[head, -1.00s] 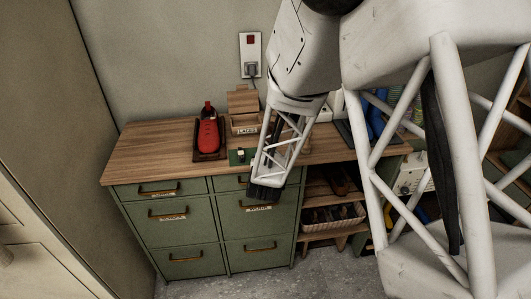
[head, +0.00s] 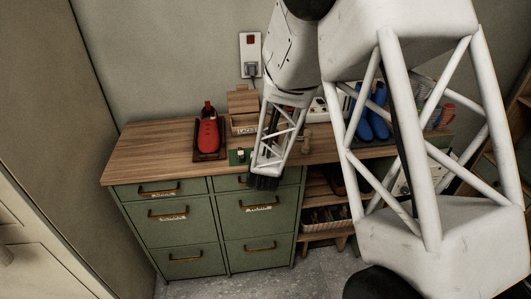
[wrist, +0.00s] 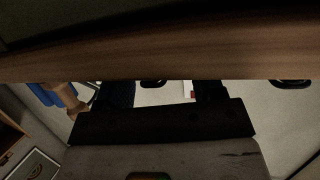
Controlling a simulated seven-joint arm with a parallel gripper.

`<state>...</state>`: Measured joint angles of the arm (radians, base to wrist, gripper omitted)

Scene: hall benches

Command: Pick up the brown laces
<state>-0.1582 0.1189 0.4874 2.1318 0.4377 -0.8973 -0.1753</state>
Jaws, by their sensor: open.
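I cannot make out any brown laces in either view. A small wooden box (head: 243,130) with a label that seems to read LACES stands at the back of the bench, its lid raised; its inside is hidden. My gripper (head: 264,183) is in front of the bench's front edge, before the drawers, to the right of and nearer than the box. In the wrist view its two dark fingers (wrist: 163,92) stand apart with nothing seen between them, their tips close to the wooden edge in the picture.
The wooden bench top (head: 150,150) sits on green drawers (head: 185,233). A red shoe (head: 208,134) lies on a dark tray, with a small green item (head: 240,156) beside it. Blue boots (head: 372,115) stand at right, partly behind my arm. A basket (head: 325,217) is on the lower shelf.

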